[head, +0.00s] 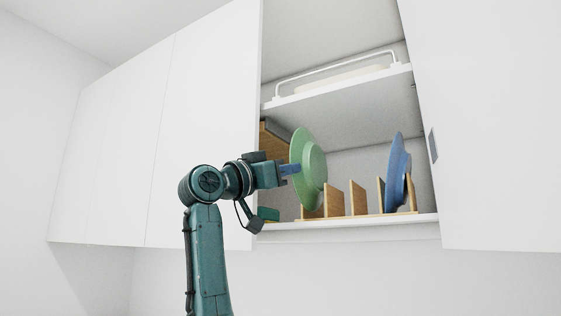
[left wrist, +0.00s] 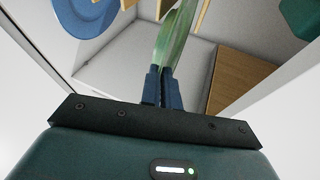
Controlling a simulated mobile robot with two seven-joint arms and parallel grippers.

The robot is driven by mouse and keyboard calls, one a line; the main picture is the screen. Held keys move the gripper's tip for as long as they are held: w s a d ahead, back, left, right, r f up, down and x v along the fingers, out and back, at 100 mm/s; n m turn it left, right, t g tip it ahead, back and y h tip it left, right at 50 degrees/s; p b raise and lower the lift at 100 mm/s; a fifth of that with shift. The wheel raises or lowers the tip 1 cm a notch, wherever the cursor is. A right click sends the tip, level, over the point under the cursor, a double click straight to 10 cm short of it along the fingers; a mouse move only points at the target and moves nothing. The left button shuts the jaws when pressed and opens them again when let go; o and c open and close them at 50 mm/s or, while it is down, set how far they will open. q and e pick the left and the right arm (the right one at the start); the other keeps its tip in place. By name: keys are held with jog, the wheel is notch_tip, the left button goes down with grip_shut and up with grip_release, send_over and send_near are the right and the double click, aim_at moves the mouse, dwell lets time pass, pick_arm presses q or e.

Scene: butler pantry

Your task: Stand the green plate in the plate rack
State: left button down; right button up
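The green plate (head: 309,168) is upright on edge at the left end of the wooden plate rack (head: 358,199) in the head view. Its lower edge is at the rack's left dividers; I cannot tell whether it rests on the base. My left gripper (head: 291,169) reaches in from the left and is shut on the plate's rim. In the left wrist view its blue fingers (left wrist: 161,88) pinch the green plate (left wrist: 175,38). A blue plate (head: 397,175) stands upright in the rack's right end. My right gripper is not in view.
The rack stands on the lower shelf (head: 345,226) of an open wall cabinet. An upper shelf (head: 345,88) with a white rail is above. A wooden board (head: 272,140) leans at the cabinet's left. White cabinet doors (head: 205,125) flank the opening. Middle rack slots are empty.

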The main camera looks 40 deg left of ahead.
aim_at(296, 186)
pick_arm(q)
jog(key=w, duration=0.2)
jog(key=w+a+p, duration=0.1)
jog(key=shift+w+p, duration=0.3)
jog(key=shift+w, duration=0.1)
jog(key=shift+f+b, duration=0.4)
jog(key=shift+f, duration=0.1)
jog(key=shift+s+d+f+b, duration=0.1)
jog(key=shift+f+b, duration=0.55)
jog(key=shift+f, duration=0.15)
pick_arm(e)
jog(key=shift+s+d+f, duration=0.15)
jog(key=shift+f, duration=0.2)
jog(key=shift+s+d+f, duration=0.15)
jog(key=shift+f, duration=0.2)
pick_arm(q)
jog(key=c, duration=1.6)
grip_release()
jog(key=shift+o, duration=0.2)
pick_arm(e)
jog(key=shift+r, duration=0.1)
